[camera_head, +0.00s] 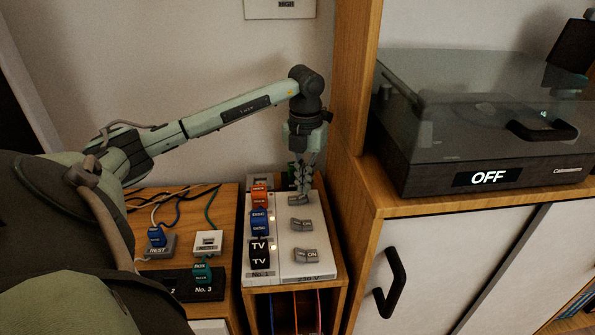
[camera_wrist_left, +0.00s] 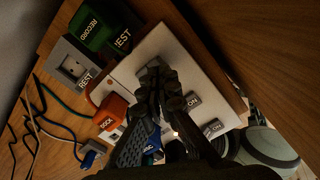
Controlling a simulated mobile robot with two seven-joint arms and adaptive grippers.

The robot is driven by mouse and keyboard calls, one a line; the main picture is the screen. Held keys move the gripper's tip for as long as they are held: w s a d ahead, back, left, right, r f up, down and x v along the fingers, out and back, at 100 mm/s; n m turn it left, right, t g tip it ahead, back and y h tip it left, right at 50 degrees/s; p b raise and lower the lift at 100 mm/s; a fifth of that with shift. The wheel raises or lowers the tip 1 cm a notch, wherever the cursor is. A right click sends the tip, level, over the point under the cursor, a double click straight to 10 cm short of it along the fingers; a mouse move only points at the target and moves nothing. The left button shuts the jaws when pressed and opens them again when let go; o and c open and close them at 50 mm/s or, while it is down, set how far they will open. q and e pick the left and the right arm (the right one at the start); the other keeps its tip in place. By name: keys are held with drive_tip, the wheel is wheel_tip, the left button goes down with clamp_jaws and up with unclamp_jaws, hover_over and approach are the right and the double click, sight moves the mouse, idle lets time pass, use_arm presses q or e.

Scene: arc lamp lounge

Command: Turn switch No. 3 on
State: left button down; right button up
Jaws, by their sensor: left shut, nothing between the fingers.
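A white switch panel (camera_head: 322,232) marked 230 V lies on a wooden shelf, with three grey rocker switches in a column. The near switch (camera_head: 305,254) and the middle switch (camera_head: 300,225) show ON markings. The far switch (camera_head: 299,201) is partly covered by my left gripper (camera_head: 303,190). That gripper points down, shut and empty, its tips at or just above the far switch; I cannot tell whether they touch. In the left wrist view, the shut fingers (camera_wrist_left: 160,88) hide part of the panel, with two switches visible beside them. No number is readable beside the far switch.
Orange (camera_head: 259,196), blue (camera_head: 259,222) and black TV plugs (camera_head: 259,254) stand along the panel's left, near a No. 1 label. A black strip marked No. 3 (camera_head: 203,290) sits left. A wooden cabinet side (camera_head: 352,130) rises close on the right. A turntable shows OFF (camera_head: 487,178).

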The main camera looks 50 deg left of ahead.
sight(304, 196)
use_arm(q)
drive_tip(key=shift+f+b, duration=0.65)
drive_tip(key=shift+f, duration=0.45)
idle(0.3)
drive_tip(key=shift+r, duration=0.1)
drive_tip(key=shift+r+p, duration=2.75)
drive_tip(key=shift+r, duration=0.75)
drive_tip(key=shift+f, duration=0.1)
